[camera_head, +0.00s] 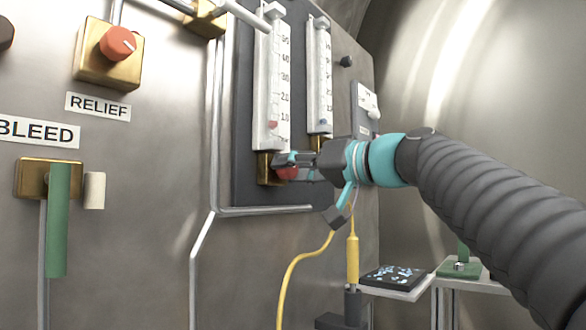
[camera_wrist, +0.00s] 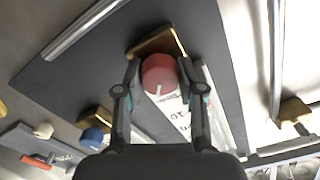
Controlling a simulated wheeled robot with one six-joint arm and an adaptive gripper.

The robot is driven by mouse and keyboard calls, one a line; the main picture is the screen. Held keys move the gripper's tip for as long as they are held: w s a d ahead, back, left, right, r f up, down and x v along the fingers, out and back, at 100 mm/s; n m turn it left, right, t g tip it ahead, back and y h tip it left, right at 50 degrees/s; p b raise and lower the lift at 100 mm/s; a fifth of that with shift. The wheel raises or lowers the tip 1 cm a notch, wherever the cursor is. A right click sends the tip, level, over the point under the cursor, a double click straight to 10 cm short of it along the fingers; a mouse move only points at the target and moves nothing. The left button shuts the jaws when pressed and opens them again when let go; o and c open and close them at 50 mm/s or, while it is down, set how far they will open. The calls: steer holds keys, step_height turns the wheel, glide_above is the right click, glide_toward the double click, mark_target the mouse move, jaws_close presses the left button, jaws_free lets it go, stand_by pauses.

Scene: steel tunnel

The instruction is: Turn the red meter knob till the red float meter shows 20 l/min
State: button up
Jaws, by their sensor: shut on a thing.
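The red float (camera_head: 272,124) stands low in the tube, a little below the lowest clearly visible number, which looks like 10.
A second float meter (camera_head: 319,80) with a blue float stands just right; its blue knob (camera_wrist: 92,138) shows in the wrist view. A grey pipe (camera_head: 217,130) runs left of the meters. A yellow cable (camera_head: 290,270) hangs below. The RELIEF knob (camera_head: 118,43) and green lever (camera_head: 58,220) are far left.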

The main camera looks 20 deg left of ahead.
steer(key=shift+r, duration=0.1)
steer(key=o, duration=1.1)
steer(key=shift+o, duration=0.2)
steer(key=v, duration=1.2)
